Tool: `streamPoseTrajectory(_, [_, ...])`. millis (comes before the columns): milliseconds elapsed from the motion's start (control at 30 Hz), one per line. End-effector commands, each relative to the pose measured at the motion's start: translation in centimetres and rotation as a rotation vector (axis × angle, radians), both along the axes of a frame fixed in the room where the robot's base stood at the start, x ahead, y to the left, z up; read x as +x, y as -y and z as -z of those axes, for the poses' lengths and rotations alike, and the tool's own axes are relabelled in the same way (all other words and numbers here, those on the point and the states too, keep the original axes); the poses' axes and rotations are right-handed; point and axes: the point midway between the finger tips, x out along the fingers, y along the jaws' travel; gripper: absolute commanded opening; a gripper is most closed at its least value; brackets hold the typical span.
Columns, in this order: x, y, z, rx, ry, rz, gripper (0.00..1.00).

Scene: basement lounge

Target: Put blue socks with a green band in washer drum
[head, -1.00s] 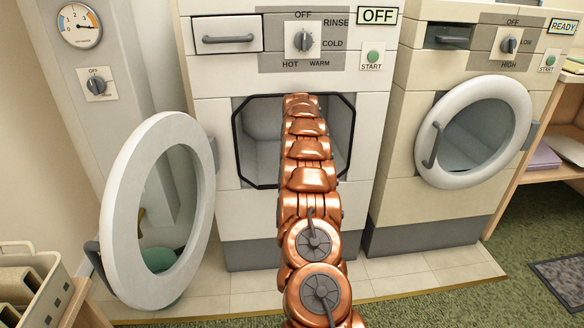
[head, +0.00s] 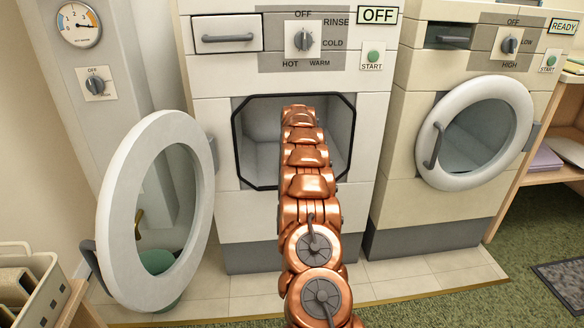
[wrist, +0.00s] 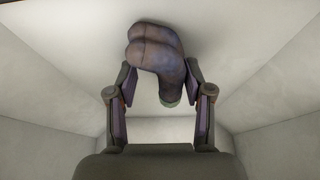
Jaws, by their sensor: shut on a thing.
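The blue socks (wrist: 155,48) hang between the two fingers of my gripper (wrist: 162,74) in the wrist view. A dark green band shows at their lower end. The gripper is shut on them, inside the pale-walled washer drum (wrist: 62,95). The socks are close to the drum's surface; I cannot tell whether they touch it. In the head view my copper arm reaches into the dark-rimmed drum opening (head: 262,122) of the left machine, hiding the gripper and socks.
The washer's round door (head: 118,215) stands open at the left. The dryer (head: 505,205) on the right has its round door (head: 428,125) shut. A cream basket (head: 48,300) is at the lower left, and a wooden shelf (head: 550,174) at the right.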

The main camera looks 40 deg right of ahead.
Motion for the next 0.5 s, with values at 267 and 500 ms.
streamPoseTrajectory(267, [-0.01,0.01,0.12,0.0,0.0,0.0,0.74])
streamPoseTrajectory(500, [0.0,0.0,0.12,0.0,0.0,0.0,0.76])
